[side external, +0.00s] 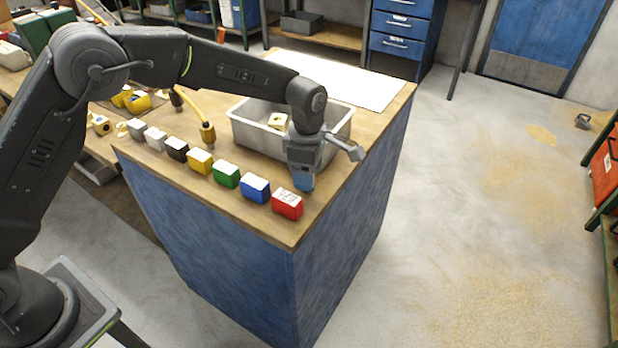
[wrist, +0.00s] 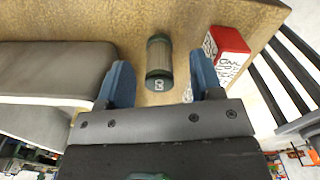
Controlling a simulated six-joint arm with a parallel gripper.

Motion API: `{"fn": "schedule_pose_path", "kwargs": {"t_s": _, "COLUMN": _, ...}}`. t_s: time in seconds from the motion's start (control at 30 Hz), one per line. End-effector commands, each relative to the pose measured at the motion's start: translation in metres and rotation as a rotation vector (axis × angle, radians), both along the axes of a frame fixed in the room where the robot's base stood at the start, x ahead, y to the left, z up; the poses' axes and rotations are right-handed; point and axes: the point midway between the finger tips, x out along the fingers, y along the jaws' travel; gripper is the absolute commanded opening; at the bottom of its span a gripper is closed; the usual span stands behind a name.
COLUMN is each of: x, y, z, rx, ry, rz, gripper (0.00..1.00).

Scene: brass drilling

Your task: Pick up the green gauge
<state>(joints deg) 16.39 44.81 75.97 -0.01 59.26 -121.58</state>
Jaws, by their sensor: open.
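In the wrist view a small cylinder with dark green ends and a metallic ribbed middle, which looks like the green gauge (wrist: 158,58), lies on the wooden bench top. My gripper (wrist: 160,66) is open, with one blue finger on each side of the cylinder and a visible gap on both sides. In the side view my gripper (side external: 303,182) points down at the bench just behind the red block and beside the blue one; the cylinder is hidden there.
A red block (side external: 287,204) is close to my right finger in the wrist view (wrist: 230,52). Blue (side external: 255,188), green (side external: 226,174) and several other blocks form a row along the bench edge. A grey tray (side external: 250,137) holding a brass piece (side external: 278,121) stands behind.

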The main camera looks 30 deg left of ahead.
Motion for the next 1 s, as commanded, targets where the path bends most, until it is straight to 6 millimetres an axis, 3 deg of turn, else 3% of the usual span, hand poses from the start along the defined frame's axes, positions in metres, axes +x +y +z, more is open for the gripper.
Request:
{"fn": "schedule_pose_path", "kwargs": {"t_s": 0.13, "x": 0.000, "y": 0.000, "z": -0.017, "rx": 0.001, "ry": -0.002, "rz": 0.000, "gripper": 0.60}}
{"fn": "schedule_pose_path", "kwargs": {"t_s": 0.4, "x": 0.000, "y": 0.000, "z": -0.020, "rx": 0.001, "ry": -0.003, "rz": 0.000, "gripper": 0.60}}
{"fn": "schedule_pose_path", "kwargs": {"t_s": 1.0, "x": 0.001, "y": 0.000, "z": -0.019, "rx": 0.000, "ry": -0.004, "rz": 0.000, "gripper": 0.05}}
